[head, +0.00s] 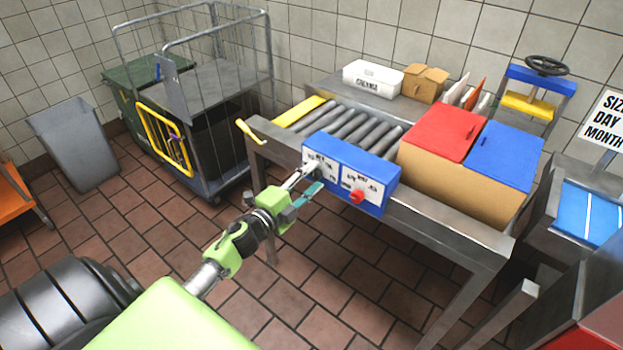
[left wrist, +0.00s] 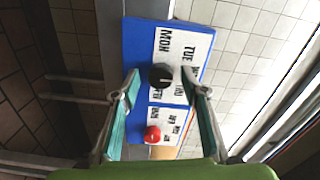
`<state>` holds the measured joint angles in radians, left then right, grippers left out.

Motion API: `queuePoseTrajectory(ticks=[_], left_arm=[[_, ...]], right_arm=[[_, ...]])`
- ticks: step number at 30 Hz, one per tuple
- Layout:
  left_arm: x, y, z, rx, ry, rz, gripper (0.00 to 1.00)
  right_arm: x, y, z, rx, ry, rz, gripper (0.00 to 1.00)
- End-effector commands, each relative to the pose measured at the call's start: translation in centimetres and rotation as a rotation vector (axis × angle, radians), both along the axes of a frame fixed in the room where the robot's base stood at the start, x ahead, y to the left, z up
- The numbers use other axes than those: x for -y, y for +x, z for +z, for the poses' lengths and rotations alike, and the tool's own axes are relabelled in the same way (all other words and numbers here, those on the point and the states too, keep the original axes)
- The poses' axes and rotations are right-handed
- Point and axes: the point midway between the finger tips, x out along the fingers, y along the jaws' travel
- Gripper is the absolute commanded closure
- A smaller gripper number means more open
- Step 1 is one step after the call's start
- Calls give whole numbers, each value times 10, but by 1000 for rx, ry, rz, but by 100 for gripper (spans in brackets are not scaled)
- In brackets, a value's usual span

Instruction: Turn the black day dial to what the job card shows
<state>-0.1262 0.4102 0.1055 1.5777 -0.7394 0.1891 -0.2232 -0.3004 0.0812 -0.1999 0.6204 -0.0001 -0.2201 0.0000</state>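The blue dial box (head: 379,203) stands at the front edge of the metal roller table, with two white label panels. The black day dial (left wrist: 161,76) shows in the left wrist view on the panel with day letters such as MON and TUE; its pointer direction is too small to tell. The red dial (head: 357,196) is on the other panel. My left gripper (head: 309,181) is in front of the black dial, which it largely hides in the head view. Its teal fingers are open on either side of the dial, with gaps. My right gripper is out of view. I cannot make out a job card.
A sign (head: 607,120) reading SIZE, DAY, MONTH stands at the right. A red-lidded and blue-lidded carton (head: 440,170) sits right of the dial box. Rollers (head: 352,128) lie behind it. A wire cage trolley (head: 205,90) stands left; the tiled floor before the table is clear.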

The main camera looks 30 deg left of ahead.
Motion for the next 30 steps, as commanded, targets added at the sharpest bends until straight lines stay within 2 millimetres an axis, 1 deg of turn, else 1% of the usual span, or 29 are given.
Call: queuePoseTrajectory(ticks=[8,11,14,24,27,30], left_arm=[[0,0,0,0,-1,0,60],[-1,-6,-1,0,-1,1,60],[-2,-19,-1,-2,-2,1,60],[-7,-89,-2,-4,-3,1,60],[-8,-104,-1,-2,-2,2,60],[-9,-114,0,0,-1,0,60]], right_arm=[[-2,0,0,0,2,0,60],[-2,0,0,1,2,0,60],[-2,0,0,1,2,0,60],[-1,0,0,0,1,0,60],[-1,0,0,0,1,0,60],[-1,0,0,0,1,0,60]])
